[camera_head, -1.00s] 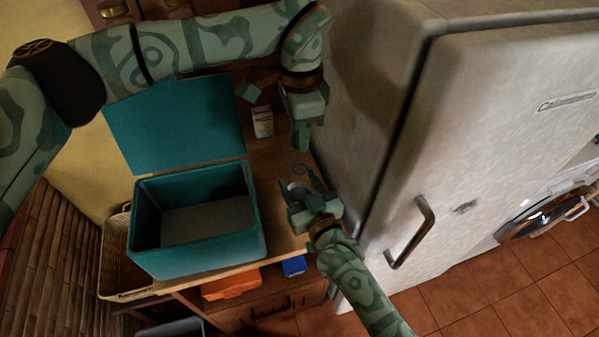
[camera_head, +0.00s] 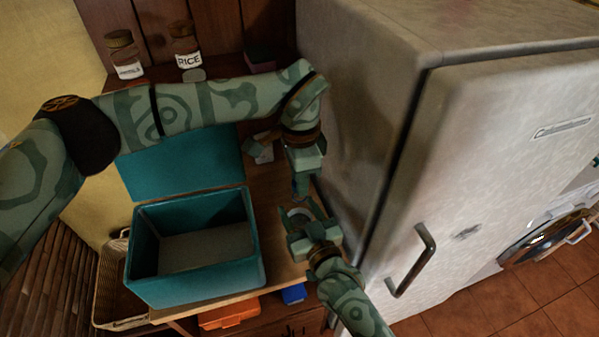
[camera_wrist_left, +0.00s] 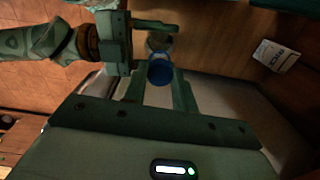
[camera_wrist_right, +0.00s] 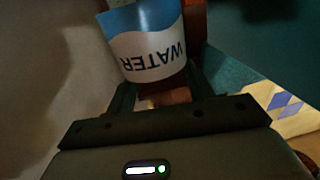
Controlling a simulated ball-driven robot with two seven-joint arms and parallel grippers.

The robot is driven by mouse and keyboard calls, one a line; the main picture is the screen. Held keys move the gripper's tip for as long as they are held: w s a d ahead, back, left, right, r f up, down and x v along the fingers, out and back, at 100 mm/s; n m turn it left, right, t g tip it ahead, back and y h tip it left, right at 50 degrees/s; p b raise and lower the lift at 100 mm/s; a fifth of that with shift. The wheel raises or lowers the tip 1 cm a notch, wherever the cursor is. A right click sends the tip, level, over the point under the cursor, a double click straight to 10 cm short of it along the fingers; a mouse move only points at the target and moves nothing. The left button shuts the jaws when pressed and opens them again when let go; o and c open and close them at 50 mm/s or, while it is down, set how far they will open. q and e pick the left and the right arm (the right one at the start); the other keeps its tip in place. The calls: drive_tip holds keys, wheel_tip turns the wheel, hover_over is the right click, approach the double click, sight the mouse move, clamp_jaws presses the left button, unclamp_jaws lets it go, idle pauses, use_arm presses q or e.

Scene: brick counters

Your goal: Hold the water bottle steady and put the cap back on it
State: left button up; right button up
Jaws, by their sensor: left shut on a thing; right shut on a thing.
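The water bottle (camera_wrist_right: 150,45) shows a blue and white label reading WATER in the right wrist view. My right gripper (camera_head: 308,217) is shut around it on the wooden counter beside the fridge. The blue cap (camera_wrist_left: 160,70) is between the fingers of my left gripper (camera_wrist_left: 160,90), which is shut on it. In the left wrist view the pale bottle top (camera_wrist_left: 158,40) shows just beyond the cap. In the head view my left gripper (camera_head: 302,190) is right above the bottle and hides its top. I cannot tell whether cap and bottle touch.
An open teal box (camera_head: 195,275) stands on the counter (camera_head: 273,228) to the left. The white fridge (camera_head: 480,130) stands close on the right. A small white carton (camera_wrist_left: 276,55) is behind my left gripper. A wicker basket (camera_head: 103,300) lies at the far left.

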use_arm(q)
drive_tip(key=shift+f, duration=0.45)
drive_tip(key=shift+f, duration=0.6)
